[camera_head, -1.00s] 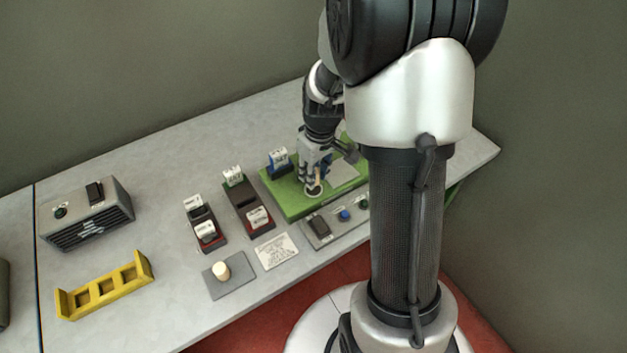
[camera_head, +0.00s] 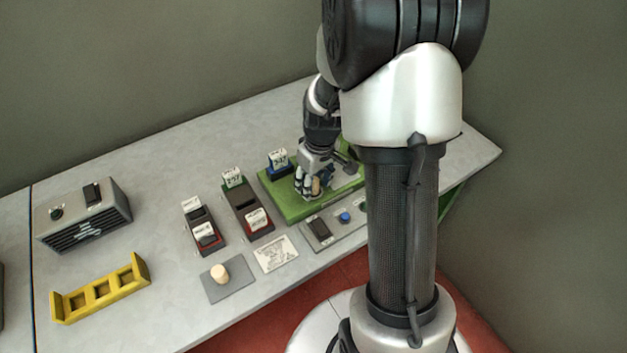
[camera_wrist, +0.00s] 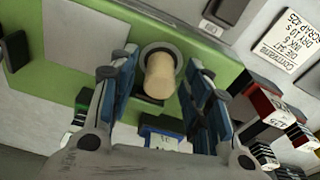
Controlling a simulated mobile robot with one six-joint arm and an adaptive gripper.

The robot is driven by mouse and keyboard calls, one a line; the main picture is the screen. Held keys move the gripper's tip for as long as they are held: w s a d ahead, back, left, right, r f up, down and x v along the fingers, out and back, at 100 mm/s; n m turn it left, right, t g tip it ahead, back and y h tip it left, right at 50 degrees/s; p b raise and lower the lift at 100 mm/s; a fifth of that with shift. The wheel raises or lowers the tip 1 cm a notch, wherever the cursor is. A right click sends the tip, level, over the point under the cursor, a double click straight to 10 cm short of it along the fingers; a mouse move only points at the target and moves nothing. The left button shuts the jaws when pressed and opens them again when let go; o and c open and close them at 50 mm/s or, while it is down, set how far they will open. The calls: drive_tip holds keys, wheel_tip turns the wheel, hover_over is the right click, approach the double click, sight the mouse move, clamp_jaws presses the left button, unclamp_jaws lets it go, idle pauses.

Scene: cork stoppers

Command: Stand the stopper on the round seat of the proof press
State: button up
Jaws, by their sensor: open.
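A tan cork stopper (camera_wrist: 160,76) stands on the pale round seat (camera_wrist: 151,48) of the green proof press (camera_wrist: 210,64) in the wrist view. It looks upright, with its top toward the camera. My gripper (camera_wrist: 152,70) is open, with one blue-padded finger on each side of the stopper and a visible gap to each. In the head view my gripper (camera_head: 313,192) is low over the green press (camera_head: 279,202), with the stopper (camera_head: 315,187) partly hidden between the fingers. The seat is mostly hidden there.
Another pale stopper (camera_head: 220,272) stands on a grey pad (camera_head: 238,286). A printed card (camera_head: 276,254), a button panel (camera_head: 332,232), dark labelled trays (camera_head: 250,212), a yellow rack (camera_head: 100,290) and a grey vented box (camera_head: 85,222) share the table. Bare tabletop lies left of the trays.

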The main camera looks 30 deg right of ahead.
wheel_tip(320, 180, up, 12)
drive_tip(key=s+p, duration=0.2)
drive_tip(key=p, duration=0.2)
drive_tip(key=s+a+r+t, duration=0.1)
drive_tip(key=s+a+r, duration=0.45)
drive_tip(key=r, duration=0.35)
drive_tip(key=s+a+r+m+t, duration=0.1)
drive_tip(key=s+a+r, duration=0.1)
drive_tip(key=s, duration=0.4)
drive_tip(key=s+a+r+m+t, duration=0.1)
drive_tip(key=s+a+r, duration=0.1)
drive_tip(key=s+a, duration=0.3)
drive_tip(key=shift+s+r, duration=0.3)
drive_tip(key=shift+s, duration=0.3)
